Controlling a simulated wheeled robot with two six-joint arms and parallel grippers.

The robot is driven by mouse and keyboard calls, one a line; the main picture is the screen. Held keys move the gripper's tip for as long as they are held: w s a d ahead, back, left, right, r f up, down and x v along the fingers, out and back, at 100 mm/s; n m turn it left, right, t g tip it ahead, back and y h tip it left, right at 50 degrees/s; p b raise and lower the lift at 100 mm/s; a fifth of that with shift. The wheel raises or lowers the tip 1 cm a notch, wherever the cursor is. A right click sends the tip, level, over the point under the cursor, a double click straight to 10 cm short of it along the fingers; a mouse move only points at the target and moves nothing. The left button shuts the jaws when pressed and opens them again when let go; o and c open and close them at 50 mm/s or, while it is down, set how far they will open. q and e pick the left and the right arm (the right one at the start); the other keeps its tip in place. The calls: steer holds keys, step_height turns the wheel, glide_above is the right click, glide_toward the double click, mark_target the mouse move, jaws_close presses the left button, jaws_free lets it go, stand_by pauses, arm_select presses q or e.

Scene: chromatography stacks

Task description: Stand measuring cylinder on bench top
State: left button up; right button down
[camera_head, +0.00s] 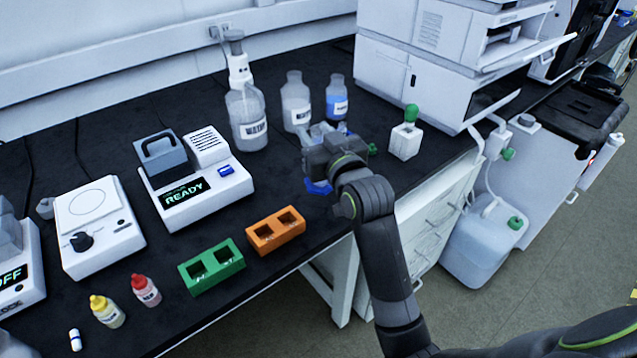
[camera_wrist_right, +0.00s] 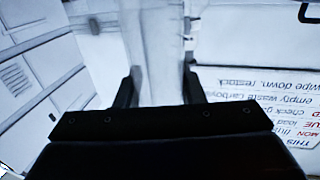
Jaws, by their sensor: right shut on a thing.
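My right gripper (camera_head: 322,140) is over the black bench top (camera_head: 270,180), in front of the labelled bottles. In the right wrist view its two fingers (camera_wrist_right: 160,88) are shut on a clear, upright-looking tube, the measuring cylinder (camera_wrist_right: 155,45). In the head view the gripper hides most of the cylinder. A blue piece (camera_head: 318,187) shows just below the gripper and may be the cylinder's foot. I cannot tell whether it touches the bench. My left gripper is not in view.
Clear bottles (camera_head: 296,100) and a blue-labelled bottle (camera_head: 337,98) stand behind the gripper. An orange rack (camera_head: 275,232) and green rack (camera_head: 212,267) lie front left. The bench's front edge is close.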

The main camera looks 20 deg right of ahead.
step_height(320, 180, down, 6)
steer(key=shift+r+b, duration=0.1)
steer(key=shift+b, duration=0.4)
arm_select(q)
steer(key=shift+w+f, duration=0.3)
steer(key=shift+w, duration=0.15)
arm_select(e)
steer(key=shift+f, duration=0.4)
steer(key=shift+f, duration=0.1)
steer(key=c, duration=0.9)
jaws_free()
steer(key=shift+c, duration=0.2)
